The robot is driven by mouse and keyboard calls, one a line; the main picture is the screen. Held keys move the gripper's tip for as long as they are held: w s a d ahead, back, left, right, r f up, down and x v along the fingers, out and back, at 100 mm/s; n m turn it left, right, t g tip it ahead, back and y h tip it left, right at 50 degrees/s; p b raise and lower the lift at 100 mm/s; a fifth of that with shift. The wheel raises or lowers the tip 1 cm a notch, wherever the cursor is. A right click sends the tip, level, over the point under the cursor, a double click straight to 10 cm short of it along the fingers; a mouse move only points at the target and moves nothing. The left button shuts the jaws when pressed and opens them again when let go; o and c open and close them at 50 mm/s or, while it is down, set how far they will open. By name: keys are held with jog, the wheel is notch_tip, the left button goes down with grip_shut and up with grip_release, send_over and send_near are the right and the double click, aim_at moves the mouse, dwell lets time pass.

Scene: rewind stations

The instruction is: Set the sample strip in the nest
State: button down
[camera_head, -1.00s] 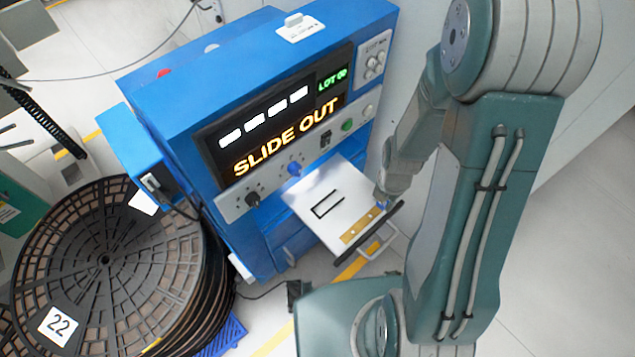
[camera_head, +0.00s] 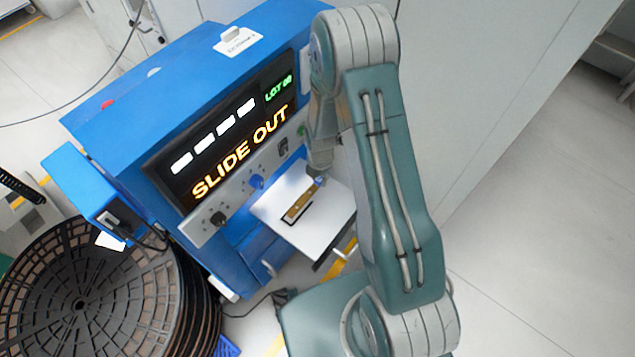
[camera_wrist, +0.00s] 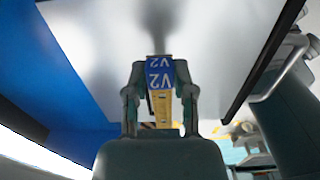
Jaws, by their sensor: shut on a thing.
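The sample strip (camera_head: 298,206) is a gold-brown bar with a blue end; in the wrist view the blue end of the strip (camera_wrist: 159,76) is marked V2. My gripper (camera_head: 318,174) is shut on the blue end; its two fingers flank the strip in the wrist view (camera_wrist: 160,104). The nest (camera_head: 306,217) is a black outline on the white slide-out tray (camera_head: 335,208). The strip lies along or just above the nest and hides part of it. I cannot tell whether it touches the tray.
The tray sticks out of a blue machine (camera_head: 130,125) whose display (camera_head: 240,155) reads SLIDE OUT. The tray's front edge has a handle (camera_head: 347,251). A stack of dark reels (camera_head: 80,290) stands at the lower left. Open floor (camera_head: 540,220) is at the right.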

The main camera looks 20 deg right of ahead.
jog(key=shift+w+f, duration=0.25)
jog(key=shift+f, duration=0.1)
notch_tip(320, 180, down, 2)
jog(key=shift+a+f, duration=0.15)
jog(key=shift+f, duration=0.1)
jog(key=shift+a+f, duration=0.25)
jog(key=shift+f, duration=0.1)
jog(key=shift+d, duration=0.15)
jog(key=shift+c, duration=2.3)
grip_release()
jog(key=shift+f, duration=0.1)
